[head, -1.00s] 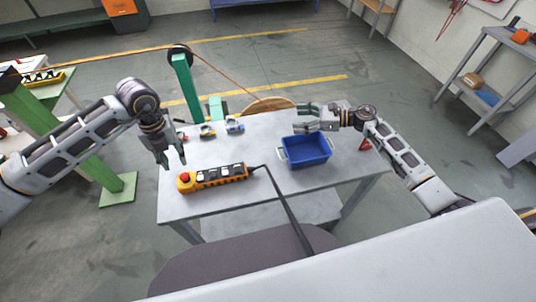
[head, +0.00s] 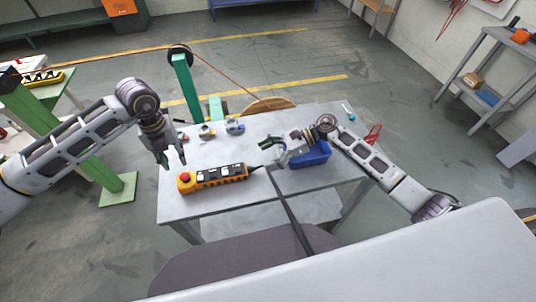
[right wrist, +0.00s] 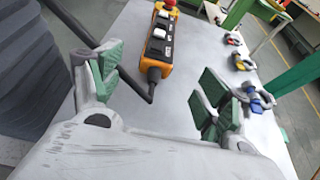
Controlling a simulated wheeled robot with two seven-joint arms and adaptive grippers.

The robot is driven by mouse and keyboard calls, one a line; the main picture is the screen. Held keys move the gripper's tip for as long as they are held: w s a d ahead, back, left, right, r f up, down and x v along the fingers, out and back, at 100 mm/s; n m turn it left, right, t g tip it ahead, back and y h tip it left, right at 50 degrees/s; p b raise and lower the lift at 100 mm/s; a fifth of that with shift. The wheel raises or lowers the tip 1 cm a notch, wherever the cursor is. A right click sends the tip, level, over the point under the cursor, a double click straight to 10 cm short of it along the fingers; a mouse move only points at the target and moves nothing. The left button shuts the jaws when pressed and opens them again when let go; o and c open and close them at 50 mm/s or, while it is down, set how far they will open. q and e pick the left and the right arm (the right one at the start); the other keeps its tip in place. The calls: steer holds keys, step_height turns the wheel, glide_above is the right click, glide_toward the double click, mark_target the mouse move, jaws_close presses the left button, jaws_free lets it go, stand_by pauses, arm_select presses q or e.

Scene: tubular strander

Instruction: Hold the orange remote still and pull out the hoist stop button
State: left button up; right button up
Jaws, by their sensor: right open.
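The orange remote (head: 220,176) lies on the grey table, its black cable running off its right end. Its red stop button (head: 184,177) is at the left end; the remote also shows in the right wrist view (right wrist: 159,45), with the button (right wrist: 170,3) at the top edge. My left gripper (head: 170,163) hangs open just above and left of the button, apart from it. My right gripper (head: 268,156) is open and empty, right of the remote's cable end. In the right wrist view its fingers (right wrist: 155,88) stand apart, with the cable end of the remote beyond them.
A blue bin (head: 312,155) stands on the table, partly hidden by my right gripper. Small parts (head: 235,126) lie along the back edge, with red pliers-like handles (head: 373,134) at the right. The table (head: 225,205) is clear in front of the remote.

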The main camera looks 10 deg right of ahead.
mark_target(240, 167)
steer(key=shift+a, duration=0.1)
steer(key=shift+x, duration=6.85)
steer(key=shift+c, duration=0.4)
arm_select(q)
steer(key=shift+o, duration=0.3)
arm_select(e)
steer(key=c, duration=1.4)
arm_select(q)
steer(key=shift+o, duration=1.2)
steer(key=shift+r, duration=0.1)
steer(key=shift+o, duration=0.4)
steer(key=shift+r, duration=0.2)
steer(key=shift+r+n, duration=0.5)
steer(key=shift+r, duration=0.45)
steer(key=shift+f, duration=0.1)
